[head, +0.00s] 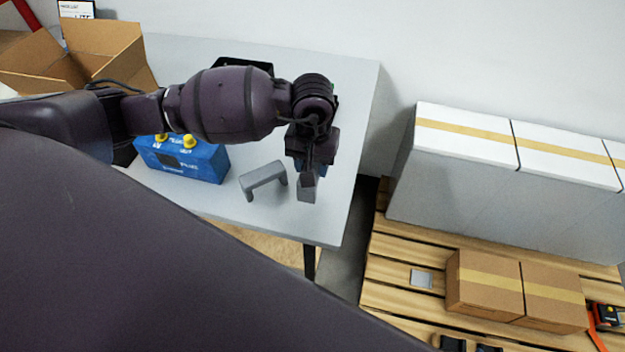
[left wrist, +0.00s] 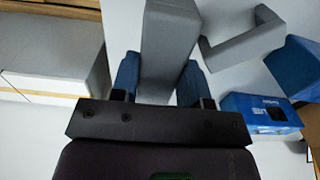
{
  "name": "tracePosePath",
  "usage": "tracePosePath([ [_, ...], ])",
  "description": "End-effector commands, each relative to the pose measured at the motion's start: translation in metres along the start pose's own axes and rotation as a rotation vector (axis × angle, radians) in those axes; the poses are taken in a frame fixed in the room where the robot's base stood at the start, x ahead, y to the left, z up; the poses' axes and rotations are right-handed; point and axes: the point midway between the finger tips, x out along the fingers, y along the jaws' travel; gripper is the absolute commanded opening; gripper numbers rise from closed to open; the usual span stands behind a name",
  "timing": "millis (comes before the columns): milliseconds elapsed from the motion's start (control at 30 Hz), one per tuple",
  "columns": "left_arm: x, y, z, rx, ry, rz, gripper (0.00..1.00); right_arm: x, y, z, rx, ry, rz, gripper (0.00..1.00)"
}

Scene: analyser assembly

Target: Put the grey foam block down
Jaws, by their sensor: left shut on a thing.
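The grey foam block (head: 307,188) is under my left gripper (head: 311,172), near the right front part of the light grey table (head: 345,190). In the left wrist view the block (left wrist: 168,40) stands between the two blue fingertips of my left gripper (left wrist: 158,82), which are shut on it. I cannot tell whether its lower end touches the table. My right gripper does not show in either view.
A grey bracket-shaped piece (head: 262,176) stands just left of the block. A blue analyser box (head: 190,160) with yellow knobs is further left. An open cardboard box (head: 75,55) is at the back left. Pallets with white boxes (head: 460,145) and brown cartons (head: 485,285) stand right of the table.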

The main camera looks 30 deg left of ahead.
Motion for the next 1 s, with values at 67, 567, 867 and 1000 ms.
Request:
tracePosePath([
  [67, 0.011, 0.000, 0.000, -0.001, -0.001, 0.000, 0.18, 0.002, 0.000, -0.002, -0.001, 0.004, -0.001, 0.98],
  [567, 0.057, 0.000, 0.001, -0.001, -0.002, 0.000, 0.18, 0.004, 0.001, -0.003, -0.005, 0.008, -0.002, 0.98],
  [867, 0.062, 0.000, 0.000, 0.001, 0.001, 0.000, 0.18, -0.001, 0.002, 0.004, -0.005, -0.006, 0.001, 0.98],
  [1000, 0.065, 0.000, 0.000, 0.001, 0.001, 0.000, 0.18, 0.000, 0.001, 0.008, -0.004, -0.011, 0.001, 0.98],
])
